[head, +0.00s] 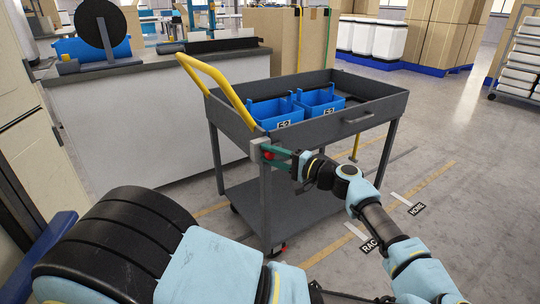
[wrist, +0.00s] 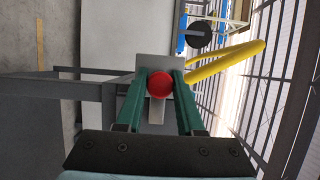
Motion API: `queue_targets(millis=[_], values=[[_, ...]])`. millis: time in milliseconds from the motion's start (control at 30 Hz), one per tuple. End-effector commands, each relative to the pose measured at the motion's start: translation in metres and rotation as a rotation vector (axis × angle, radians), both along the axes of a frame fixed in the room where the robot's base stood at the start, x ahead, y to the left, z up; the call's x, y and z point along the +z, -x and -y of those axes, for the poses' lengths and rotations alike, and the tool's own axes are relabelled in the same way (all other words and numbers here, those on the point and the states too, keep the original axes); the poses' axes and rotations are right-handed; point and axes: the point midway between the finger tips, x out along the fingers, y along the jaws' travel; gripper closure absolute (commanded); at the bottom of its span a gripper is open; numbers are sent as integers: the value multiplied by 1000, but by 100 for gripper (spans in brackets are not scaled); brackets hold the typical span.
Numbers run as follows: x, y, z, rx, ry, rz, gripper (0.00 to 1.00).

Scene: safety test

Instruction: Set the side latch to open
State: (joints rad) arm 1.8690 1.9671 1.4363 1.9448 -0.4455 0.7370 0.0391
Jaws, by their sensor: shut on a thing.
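The side latch is a red round knob (head: 268,156) at a light grey plate (head: 256,148) on the near corner of a dark grey cart (head: 330,127), below its yellow handle (head: 215,80). My gripper (head: 272,153) reaches it from the right, its green fingers at the knob. In the wrist view the red knob (wrist: 160,84) sits between the two fingertips, in front of the grey plate (wrist: 148,67). My gripper is shut on the knob. A short grey bar (wrist: 157,108) shows between the fingers. The latch's setting cannot be read.
Two blue bins (head: 276,112) stand in the cart's top tray. A grey-topped counter (head: 150,75) is behind the cart on the left. Open floor with yellow lines lies to the right.

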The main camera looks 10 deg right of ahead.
Motion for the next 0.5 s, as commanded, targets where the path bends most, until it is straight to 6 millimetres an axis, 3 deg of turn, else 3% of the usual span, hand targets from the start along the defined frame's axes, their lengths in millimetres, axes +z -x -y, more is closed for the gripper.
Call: queue_targets(millis=[100,333,500], values=[[-1,3,-6,1,2,-2,100],[0,19,-40,4,1,-1,100],[-2,22,-46,4,1,-2,100]])
